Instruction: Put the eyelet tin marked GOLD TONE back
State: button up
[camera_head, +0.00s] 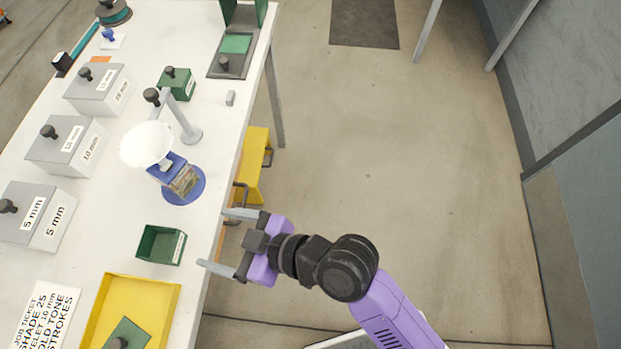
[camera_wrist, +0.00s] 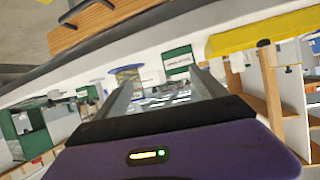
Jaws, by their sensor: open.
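A small open green tin (camera_head: 150,241) with a white label stands on the white table, left of my gripper (camera_head: 214,238). Its label is too small to read. A green tin with a label also shows in the wrist view (camera_wrist: 180,62), just beyond the fingertips. My gripper is open and empty at the table's edge, its fingers pointing at the open tin and apart from it. A second green tin (camera_head: 180,85) with a dark knob stands farther back. A green lid (camera_head: 127,333) with a knob lies in the yellow tray (camera_head: 172,300).
Grey boxes marked 5 mm (camera_head: 28,215), 10 mm (camera_head: 64,147) and another size (camera_head: 98,90) line the left. A press (camera_head: 188,131) with a white disc and blue base stands mid-table. A job ticket (camera_head: 45,315) lies front left. The floor (camera_head: 390,170) at right is clear.

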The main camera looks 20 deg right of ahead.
jog(key=s+d+f+m+t+h, duration=0.1)
jog(key=s+d+m+t+h, duration=0.25)
jog(key=d, duration=0.65)
jog(key=s+d+f+m+t+h, duration=0.2)
jog(key=s+d+m+h, duration=0.2)
jog(key=d, duration=0.6)
jog(key=s+d+r+m+t+h, duration=0.2)
jog(key=s+d+r+m+h, duration=0.1)
jog(key=s+d+r, duration=0.7)
jog(key=shift+s+h, duration=0.35)
jog(key=shift+s, duration=0.2)
jog(key=shift+f+m, duration=0.1)
jog(key=shift+m, duration=0.15)
